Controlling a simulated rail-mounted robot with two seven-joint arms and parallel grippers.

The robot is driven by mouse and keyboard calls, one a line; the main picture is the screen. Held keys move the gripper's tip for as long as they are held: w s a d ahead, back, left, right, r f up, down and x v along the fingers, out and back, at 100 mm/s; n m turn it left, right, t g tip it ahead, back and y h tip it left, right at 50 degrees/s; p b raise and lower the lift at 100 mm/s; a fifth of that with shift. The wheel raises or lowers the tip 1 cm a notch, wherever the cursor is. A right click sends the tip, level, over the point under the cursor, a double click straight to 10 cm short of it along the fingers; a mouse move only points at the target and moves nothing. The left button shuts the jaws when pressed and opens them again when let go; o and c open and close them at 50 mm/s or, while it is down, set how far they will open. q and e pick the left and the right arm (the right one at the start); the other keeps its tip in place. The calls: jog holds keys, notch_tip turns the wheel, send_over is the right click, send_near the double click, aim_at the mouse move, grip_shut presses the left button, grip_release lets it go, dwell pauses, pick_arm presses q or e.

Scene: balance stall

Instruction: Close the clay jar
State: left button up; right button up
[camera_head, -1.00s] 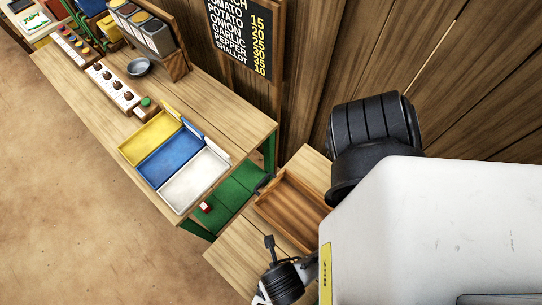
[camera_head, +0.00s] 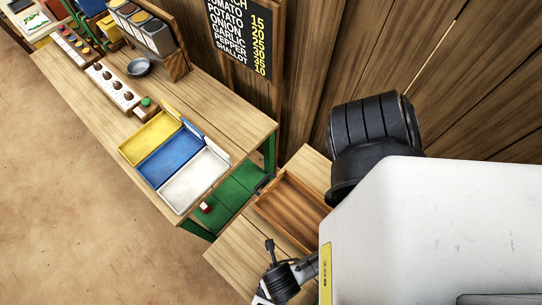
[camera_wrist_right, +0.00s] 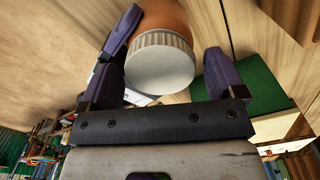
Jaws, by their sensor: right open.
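In the right wrist view an orange-brown clay jar (camera_wrist_right: 165,14) shows at the top, partly cut off by the frame. A pale round lid (camera_wrist_right: 160,68) with a ribbed rim covers its near end; whether it is fully seated I cannot tell. My right gripper (camera_wrist_right: 170,42) is open, with one dark finger on each side of the lid. The left finger is close to the lid's edge; contact is unclear. A gap shows at the right finger. In the head view my right wrist is at the lower middle, and the jar is not visible. My left gripper is not in view.
In the head view a wooden tray (camera_head: 291,207) sits on the small side table (camera_head: 235,255). The long counter holds yellow (camera_head: 150,137), blue (camera_head: 168,159) and white (camera_head: 194,181) trays and a grey bowl (camera_head: 139,67). A plank wall stands behind.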

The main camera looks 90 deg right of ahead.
jog(key=shift+c, duration=0.5)
jog(key=c, duration=0.8)
jog(key=m, duration=0.6)
jog(key=shift+m, duration=0.4)
jog(key=shift+c, duration=0.2)
jog(key=o, duration=1)
